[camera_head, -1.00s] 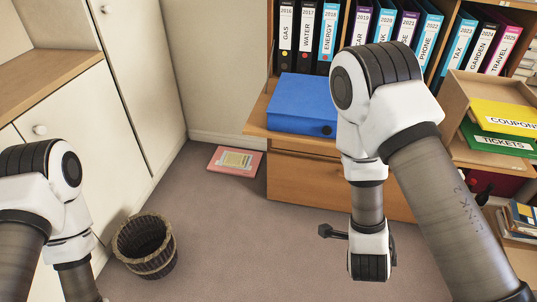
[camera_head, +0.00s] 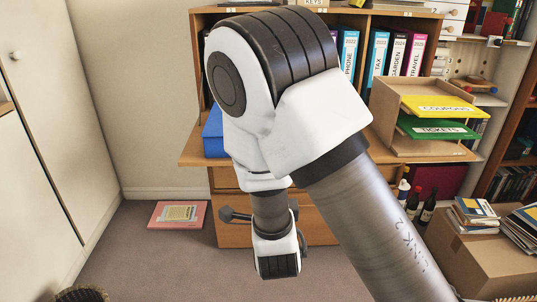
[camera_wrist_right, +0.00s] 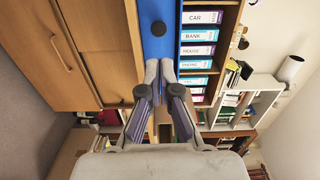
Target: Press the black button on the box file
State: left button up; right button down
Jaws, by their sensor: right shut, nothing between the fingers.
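The blue box file (camera_head: 214,134) lies flat on the desk ledge in the head view. Most of it, including its front face, is hidden behind my right arm. In the right wrist view the box file (camera_wrist_right: 158,45) is at the top centre, with its round black button (camera_wrist_right: 158,28) showing. My right gripper (camera_wrist_right: 159,70) is shut and empty, its fingertips together just below the button in that picture. Whether they touch the box file I cannot tell. In the head view my arm hides the right fingers. My left gripper is out of view.
Labelled binders (camera_head: 397,55) stand on the shelf behind. A wooden letter tray (camera_head: 395,100) with yellow and green folders stands to the right. Bottles (camera_head: 428,205) and a cardboard box (camera_head: 475,255) are on the lower right. A pink folder (camera_head: 178,214) lies on the floor.

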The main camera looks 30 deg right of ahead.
jog(key=x, duration=1.2)
jog(key=shift+d, duration=0.2)
jog(key=shift+w, duration=0.1)
